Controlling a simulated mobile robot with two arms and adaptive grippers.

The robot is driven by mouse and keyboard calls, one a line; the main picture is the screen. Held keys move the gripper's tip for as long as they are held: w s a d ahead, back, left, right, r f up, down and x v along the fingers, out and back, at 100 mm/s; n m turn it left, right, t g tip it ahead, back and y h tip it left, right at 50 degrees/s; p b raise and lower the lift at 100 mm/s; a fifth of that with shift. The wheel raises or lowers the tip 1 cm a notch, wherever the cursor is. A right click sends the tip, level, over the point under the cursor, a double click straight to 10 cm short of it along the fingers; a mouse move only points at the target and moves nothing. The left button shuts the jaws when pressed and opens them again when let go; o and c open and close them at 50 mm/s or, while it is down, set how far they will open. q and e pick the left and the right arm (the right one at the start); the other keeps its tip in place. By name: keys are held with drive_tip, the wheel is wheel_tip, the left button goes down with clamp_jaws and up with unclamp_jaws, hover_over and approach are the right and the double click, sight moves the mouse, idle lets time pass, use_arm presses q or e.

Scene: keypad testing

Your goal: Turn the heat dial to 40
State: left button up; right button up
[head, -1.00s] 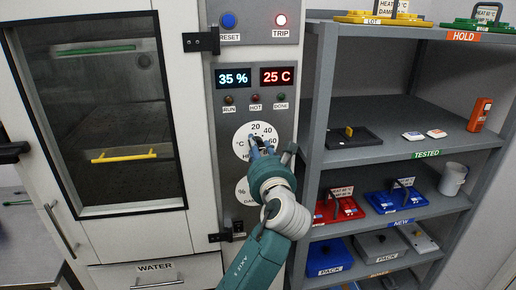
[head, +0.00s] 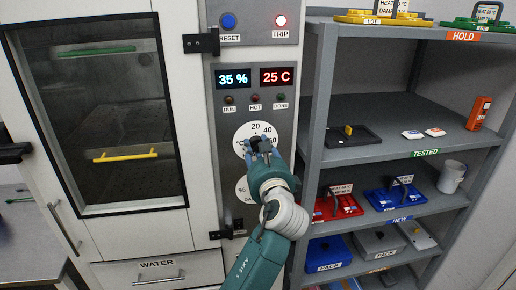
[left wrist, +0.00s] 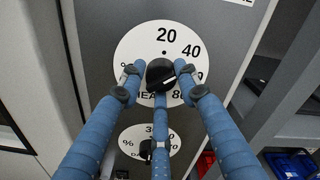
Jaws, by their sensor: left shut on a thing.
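The heat dial is a black knob (left wrist: 160,73) on a round white plate (left wrist: 130,55) marked 20, 40 and 80, with other marks partly covered. The plate also shows in the head view (head: 243,133). My left gripper (left wrist: 160,78) has its blue fingers around the knob, one at each side and one below, and is shut on it. It also shows in the head view (head: 262,148). A white line on the knob slants toward the right, below the 40; its exact reading is unclear. My right gripper is not in view.
A second dial (left wrist: 150,149) marked % sits just below. Displays above read 35 % (head: 233,78) and 25 C (head: 276,77). A grey shelf (head: 400,155) with trays stands close at the right.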

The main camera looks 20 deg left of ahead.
use_arm(q)
drive_tip(key=shift+r+n, duration=0.5)
drive_tip(key=shift+n, duration=0.1)
drive_tip(key=o, duration=1.1)
drive_tip(key=shift+c, duration=0.2)
drive_tip(key=shift+o, duration=0.4)
drive_tip(key=shift+s+a+f, duration=0.1)
drive_tip(key=shift+f, duration=0.1)
drive_tip(key=shift+f, duration=0.1)
drive_tip(key=shift+s+d, duration=0.35)
drive_tip(key=v, duration=0.6)
drive_tip(key=shift+s, duration=0.25)
